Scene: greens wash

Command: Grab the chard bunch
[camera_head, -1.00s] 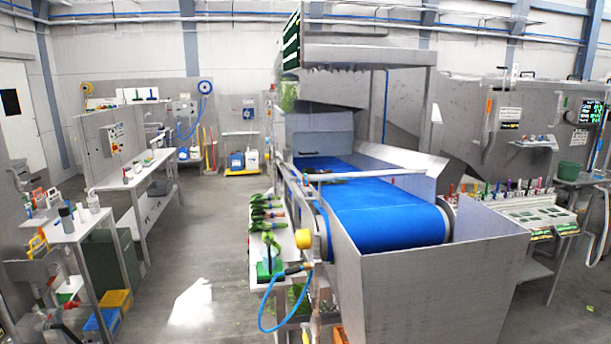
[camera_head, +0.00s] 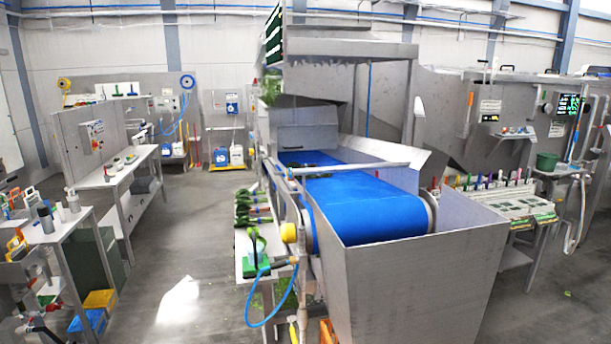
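Several dark green items (camera_head: 252,208) also lie in a row on a narrow white side table left of the belt, too small to identify surely. Neither of my grippers shows in the head view.
A steel box (camera_head: 415,285) stands at the belt's near end. A blue hose (camera_head: 252,318) hangs from the side table's near end. A workbench (camera_head: 115,178) and a cluttered table (camera_head: 62,226) stand at the left. The grey floor between is clear.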

